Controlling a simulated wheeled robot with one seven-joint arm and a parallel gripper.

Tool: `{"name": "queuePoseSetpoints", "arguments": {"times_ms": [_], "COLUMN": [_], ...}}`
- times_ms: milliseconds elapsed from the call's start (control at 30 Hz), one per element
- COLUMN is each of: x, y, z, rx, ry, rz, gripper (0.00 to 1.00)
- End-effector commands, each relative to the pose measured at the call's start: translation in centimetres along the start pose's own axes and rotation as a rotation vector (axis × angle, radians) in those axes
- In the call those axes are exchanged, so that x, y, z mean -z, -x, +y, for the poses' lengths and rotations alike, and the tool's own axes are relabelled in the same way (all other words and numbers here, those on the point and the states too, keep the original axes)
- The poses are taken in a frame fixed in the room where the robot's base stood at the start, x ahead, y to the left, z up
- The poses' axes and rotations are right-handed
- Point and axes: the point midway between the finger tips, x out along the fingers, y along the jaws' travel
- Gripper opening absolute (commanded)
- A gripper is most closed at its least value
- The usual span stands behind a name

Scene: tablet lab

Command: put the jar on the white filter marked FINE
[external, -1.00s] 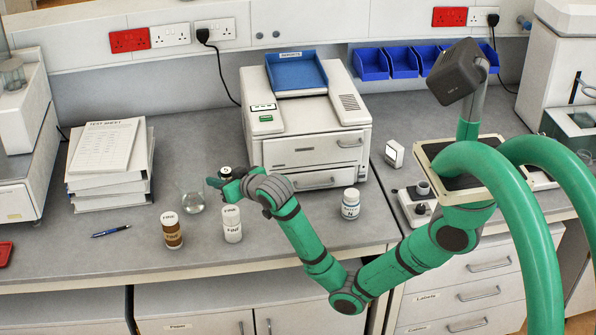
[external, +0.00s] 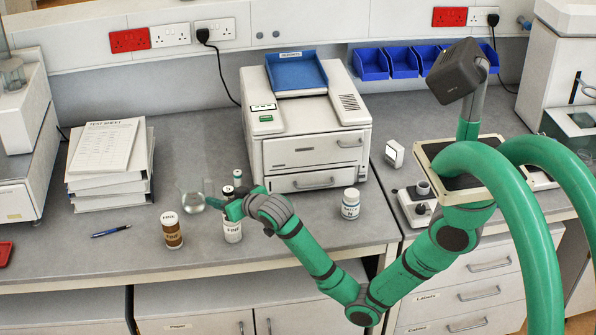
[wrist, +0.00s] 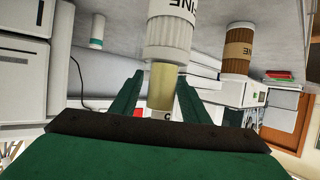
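The white filter marked FINE (external: 232,230) stands upright on the bench; its ribbed collar and printed label show upside down in the wrist view (wrist: 172,32). The jar, pale yellow with a dark lid, is small in the external view (external: 228,190) and clearer in the wrist view (wrist: 162,84). It is upright, right above the white filter, and looks to be touching its top. My gripper (wrist: 160,86) has one finger on each side of the jar. A narrow gap seems to show on one side, so firm contact is unclear. A brown filter marked FINE (external: 171,232) stands to the left.
A glass flask (external: 191,202) stands close behind my gripper's left side. A small jar (external: 237,174) is behind it. A white labelled bottle (external: 350,204) stands to the right, below the printer (external: 310,140). A blue pen (external: 111,231) and paper stack (external: 108,165) lie left.

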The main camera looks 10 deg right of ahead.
Motion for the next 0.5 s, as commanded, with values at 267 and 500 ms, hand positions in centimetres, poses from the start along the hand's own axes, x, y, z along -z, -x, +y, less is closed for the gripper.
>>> {"name": "queuePoseSetpoints", "arguments": {"times_ms": [267,500], "x": [0.0,0.3], "y": [0.0,1.9], "z": [0.0,0.0], "rx": [0.000,0.001], "ry": [0.000,0.000], "rz": [0.000,0.001], "gripper": [0.43,0.43]}}
